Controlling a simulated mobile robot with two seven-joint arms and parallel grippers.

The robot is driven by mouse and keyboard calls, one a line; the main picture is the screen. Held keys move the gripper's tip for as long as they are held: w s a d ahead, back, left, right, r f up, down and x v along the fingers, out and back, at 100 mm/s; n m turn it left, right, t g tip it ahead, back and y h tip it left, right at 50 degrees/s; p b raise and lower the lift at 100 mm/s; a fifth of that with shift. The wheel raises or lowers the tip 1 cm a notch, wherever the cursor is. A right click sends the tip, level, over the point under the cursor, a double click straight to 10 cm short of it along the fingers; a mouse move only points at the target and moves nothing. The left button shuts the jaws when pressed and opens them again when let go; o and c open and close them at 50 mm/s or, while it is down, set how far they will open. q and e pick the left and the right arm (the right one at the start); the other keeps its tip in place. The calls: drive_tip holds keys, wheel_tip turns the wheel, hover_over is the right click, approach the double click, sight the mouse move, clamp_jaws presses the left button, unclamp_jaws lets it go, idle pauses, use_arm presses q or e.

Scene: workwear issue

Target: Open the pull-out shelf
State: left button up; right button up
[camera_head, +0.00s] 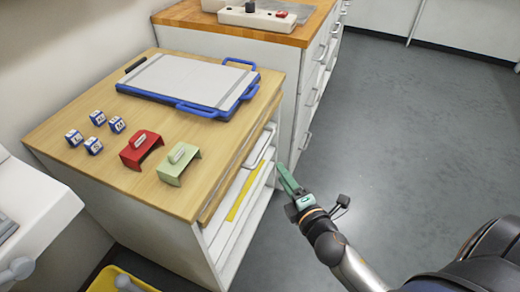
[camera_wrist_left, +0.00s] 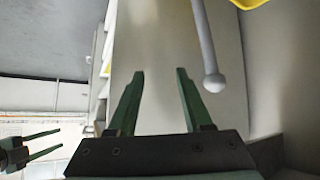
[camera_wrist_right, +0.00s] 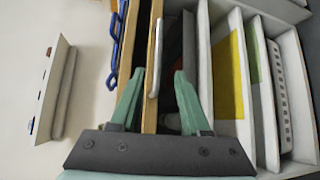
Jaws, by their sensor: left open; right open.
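The pull-out shelf shows as a thin wooden edge (camera_head: 228,180) under the top of the white cabinet at the left. In the right wrist view its edge (camera_wrist_right: 152,110) runs up the picture, with a pale bar handle (camera_wrist_right: 155,60) on it. My right gripper (camera_head: 285,172) is at the cabinet front. In its wrist view the open fingers (camera_wrist_right: 160,76) are on either side of the handle's line; I cannot tell whether they touch it. My left gripper (camera_wrist_left: 160,75) is open and empty, facing a plain pale panel.
On the cabinet top are a blue-rimmed board (camera_head: 190,80), a red bracket (camera_head: 140,149), a green bracket (camera_head: 178,164) and several small blue-white blocks. Open compartments lie below the shelf. A yellow bin (camera_head: 105,280) stands at bottom left. The grey floor (camera_head: 420,130) at right is clear.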

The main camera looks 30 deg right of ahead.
sight(264, 147)
drive_tip(key=w, duration=0.4)
drive_tip(key=w+f, duration=0.1)
drive_tip(key=w, duration=0.7)
drive_tip(key=shift+w+d+f, duration=0.25)
drive_tip(key=shift+w, duration=0.05)
clamp_jaws()
idle(1.0)
